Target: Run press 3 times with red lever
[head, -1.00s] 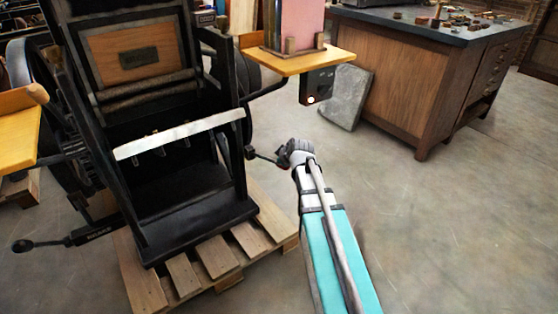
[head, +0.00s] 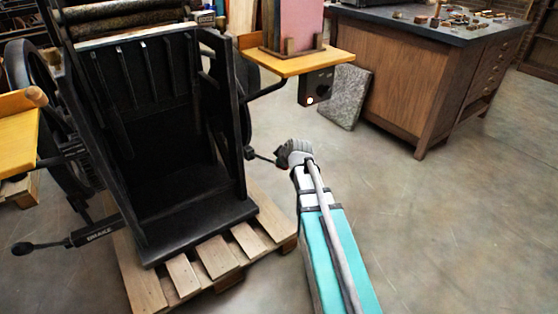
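The black press (head: 195,215) stands on a wooden pallet at the left of the head view. A lever (head: 258,154) sticks out of its right side, and its outer end meets my gripper (head: 288,155). The lever looks black, and I see no red on it. The gripper's fingers are small and partly hidden, so I cannot tell whether they are closed around the lever end. The press's rollers (head: 125,20) are at the top edge, and its black ribbed front is exposed. A second black lever marked "BRAKE" (head: 95,235) sits at the lower left.
A yellow wooden shelf (head: 300,62) holding a pink stack (head: 295,22) is on the press's right, with a lit black box (head: 316,87) below. A grey slab (head: 345,97) leans against a wooden cabinet (head: 425,90). The floor at the right is clear.

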